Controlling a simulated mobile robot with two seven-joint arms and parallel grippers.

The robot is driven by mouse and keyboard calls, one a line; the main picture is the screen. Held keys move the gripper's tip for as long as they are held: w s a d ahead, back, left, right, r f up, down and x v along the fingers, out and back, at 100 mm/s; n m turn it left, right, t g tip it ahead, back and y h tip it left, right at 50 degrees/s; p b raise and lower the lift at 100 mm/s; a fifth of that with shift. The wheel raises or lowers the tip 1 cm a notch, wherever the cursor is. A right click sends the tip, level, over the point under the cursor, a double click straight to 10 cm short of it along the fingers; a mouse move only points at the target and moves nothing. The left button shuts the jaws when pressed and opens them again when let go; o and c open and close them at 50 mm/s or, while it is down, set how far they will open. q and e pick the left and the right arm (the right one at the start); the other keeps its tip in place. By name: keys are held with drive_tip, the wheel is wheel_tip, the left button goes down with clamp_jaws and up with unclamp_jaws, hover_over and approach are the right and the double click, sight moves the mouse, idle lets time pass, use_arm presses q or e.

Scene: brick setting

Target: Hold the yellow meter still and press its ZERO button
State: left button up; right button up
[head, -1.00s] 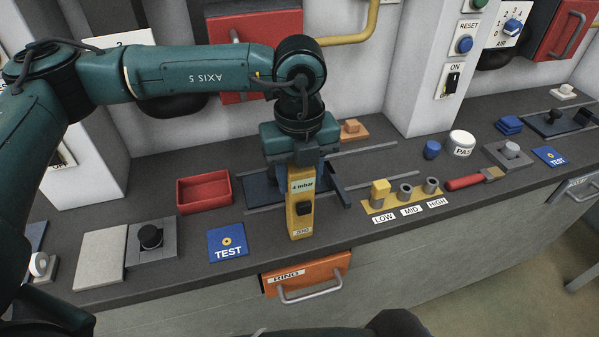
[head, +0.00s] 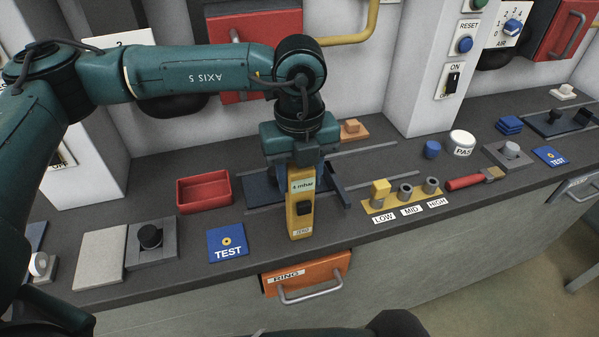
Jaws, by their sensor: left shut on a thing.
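The yellow meter (head: 299,218) stands near the front edge of the grey worktop. It has a small display reading "4 mbar", a dark square button (head: 303,209) on its face and a ZERO label (head: 302,231) at its lower end. My left gripper (head: 302,168) comes down from above and is shut on the upper part of the meter. The gripper body hides the meter's top end. My right gripper is not in the head view; a dark part shows at the bottom edge.
A red tray (head: 204,191), a blue TEST plate (head: 228,243) and a black knob (head: 149,237) lie to the left. A yellow block with LOW, MID and HIGH posts (head: 404,195) and a red-handled brush (head: 474,179) lie to the right. An orange RING drawer (head: 306,273) sticks out below.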

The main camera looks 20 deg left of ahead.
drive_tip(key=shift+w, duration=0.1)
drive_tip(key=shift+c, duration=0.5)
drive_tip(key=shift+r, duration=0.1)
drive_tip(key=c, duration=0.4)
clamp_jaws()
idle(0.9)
